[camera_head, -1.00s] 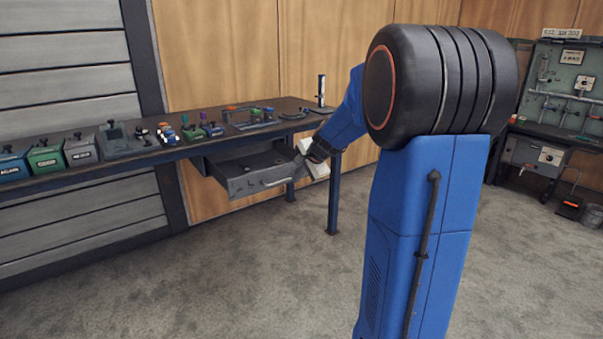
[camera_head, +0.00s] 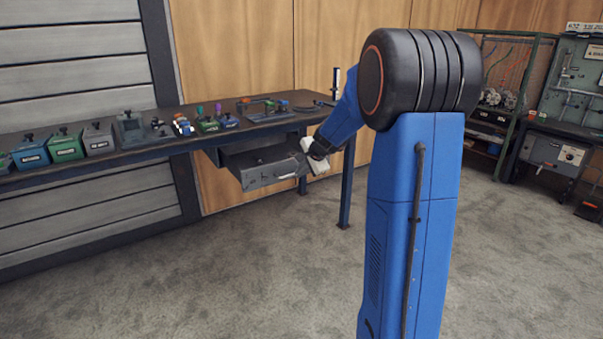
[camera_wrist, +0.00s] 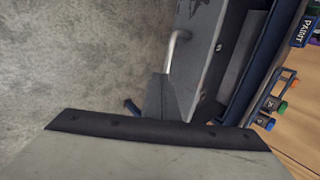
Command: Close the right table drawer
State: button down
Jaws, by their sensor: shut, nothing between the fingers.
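The right table drawer (camera_head: 262,177) is a dark grey metal drawer, pulled out under the tabletop; its open top shows. Its front and bar handle (camera_head: 288,177) face me. In the wrist view, the drawer front (camera_wrist: 205,45) and the pale handle (camera_wrist: 174,48) are close up. My gripper (camera_head: 305,147) is shut and empty at the right end of the drawer front. In the wrist view, its grey fingers (camera_wrist: 163,98) are at the drawer front beside the handle. I cannot tell whether they touch it.
The long dark workbench (camera_head: 160,148) carries several coloured boxes and small tools. A blue table leg (camera_head: 346,185) stands right of the drawer. A shelf rack (camera_head: 497,105) and another bench stand at the right. The grey floor (camera_head: 255,270) in front is clear.

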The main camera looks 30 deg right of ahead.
jog(key=shift+w, duration=0.1)
send_over(270, 161)
jog(key=shift+s, duration=0.25)
jog(key=shift+w, duration=0.25)
jog(key=shift+r, duration=0.15)
